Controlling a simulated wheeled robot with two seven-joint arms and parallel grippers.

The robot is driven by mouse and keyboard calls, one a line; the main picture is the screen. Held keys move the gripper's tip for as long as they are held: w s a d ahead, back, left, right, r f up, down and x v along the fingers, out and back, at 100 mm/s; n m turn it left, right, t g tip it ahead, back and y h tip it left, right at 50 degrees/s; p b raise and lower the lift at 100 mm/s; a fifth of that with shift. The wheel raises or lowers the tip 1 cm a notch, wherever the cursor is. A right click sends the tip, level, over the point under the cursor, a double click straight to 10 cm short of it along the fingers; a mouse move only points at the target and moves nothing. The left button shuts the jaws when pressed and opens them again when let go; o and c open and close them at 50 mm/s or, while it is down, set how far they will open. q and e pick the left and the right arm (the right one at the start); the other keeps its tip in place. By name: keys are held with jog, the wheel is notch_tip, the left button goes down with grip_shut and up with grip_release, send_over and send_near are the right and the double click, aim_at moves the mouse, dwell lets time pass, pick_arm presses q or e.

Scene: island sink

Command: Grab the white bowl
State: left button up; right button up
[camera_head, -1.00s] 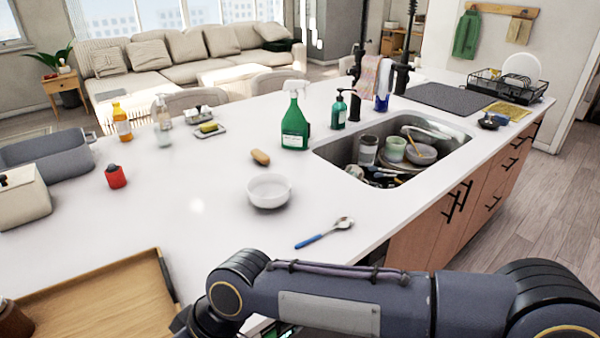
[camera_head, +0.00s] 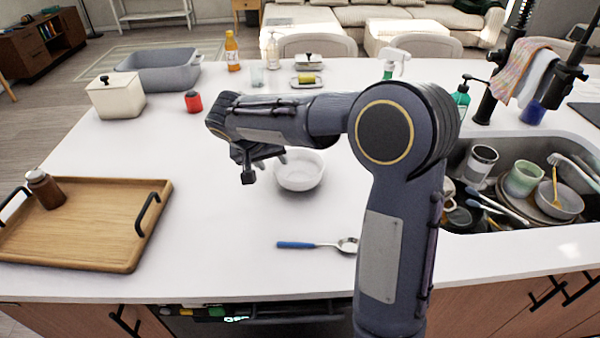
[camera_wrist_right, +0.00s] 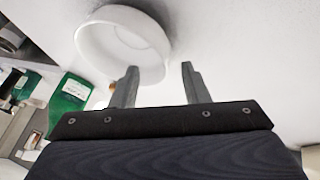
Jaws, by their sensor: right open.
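The white bowl (camera_head: 300,172) stands upright on the white countertop, with part of its far side behind my right arm. My right gripper (camera_head: 265,169) is open and empty, just left of the bowl in the head view. In the right wrist view the bowl (camera_wrist_right: 112,50) is at the upper left, and the gripper's (camera_wrist_right: 158,70) left finger overlaps its rim. The right finger is over bare counter. I cannot tell whether a finger touches the bowl. My left gripper is not in view.
A spoon with a blue handle (camera_head: 300,245) lies in front of the bowl. A wooden tray (camera_head: 110,255) with a brown jar is at the left. A red can (camera_head: 193,101) stands behind. The sink (camera_head: 460,222) with dishes is at the right. The counter left of the bowl is clear.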

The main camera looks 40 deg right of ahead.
aim_at(274, 167)
jog(key=p+x, duration=0.1)
jog(key=x, duration=0.5)
jog(key=shift+w+a+f, duration=0.1)
jog(key=shift+w+f, duration=0.05)
jog(key=shift+f, duration=0.15)
jog(key=shift+c, duration=0.3)
grip_shut()
